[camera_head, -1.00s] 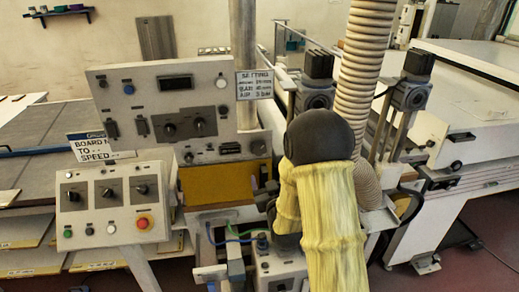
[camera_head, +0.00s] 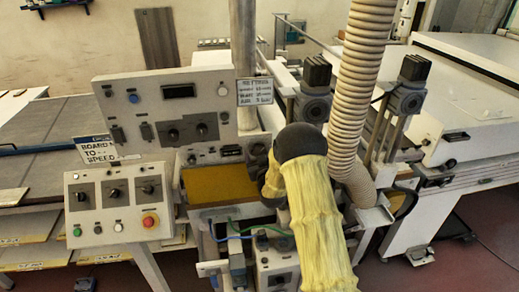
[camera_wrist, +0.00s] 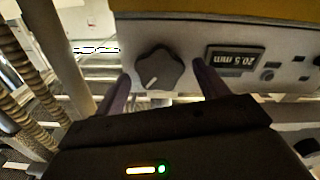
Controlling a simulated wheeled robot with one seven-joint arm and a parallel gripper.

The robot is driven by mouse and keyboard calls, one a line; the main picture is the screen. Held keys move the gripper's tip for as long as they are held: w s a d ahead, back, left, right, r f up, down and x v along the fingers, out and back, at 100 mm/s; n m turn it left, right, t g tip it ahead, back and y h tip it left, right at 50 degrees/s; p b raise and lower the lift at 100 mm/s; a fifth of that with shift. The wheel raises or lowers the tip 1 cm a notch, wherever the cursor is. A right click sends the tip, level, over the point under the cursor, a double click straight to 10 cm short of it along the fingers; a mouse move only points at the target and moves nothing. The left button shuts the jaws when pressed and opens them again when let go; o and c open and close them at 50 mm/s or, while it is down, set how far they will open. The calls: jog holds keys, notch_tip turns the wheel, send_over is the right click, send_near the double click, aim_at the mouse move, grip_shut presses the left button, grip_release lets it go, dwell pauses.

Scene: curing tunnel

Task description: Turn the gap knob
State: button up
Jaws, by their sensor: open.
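The gap knob (camera_wrist: 154,69) is a dark lobed knob with a pale pointer line on a light grey panel strip, in the wrist view. A small dark display (camera_wrist: 235,60) next to it reads 20.5 mm, upside down in this view. My gripper (camera_wrist: 162,72) is open, with one finger on either side of the knob. I cannot tell whether the fingers touch it. In the head view the display (camera_head: 231,151) shows on the strip above the yellow plate, and my arm and gripper cover the knob's area.
A slanted control box (camera_head: 118,204) with several knobs and a red button stands at the left. An upright panel (camera_head: 150,100) rises behind. A ribbed hose (camera_head: 353,90) and a dark-capped column (camera_head: 315,88) stand close to my arm. A yellow plate (camera_head: 218,185) lies below the strip.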

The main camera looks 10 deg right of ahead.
jog(key=shift+w, duration=0.6)
jog(key=c, duration=1)
jog(key=shift+f+m+b, duration=0.2)
jog(key=shift+m+b, duration=0.2)
jog(key=shift+b, duration=0.4)
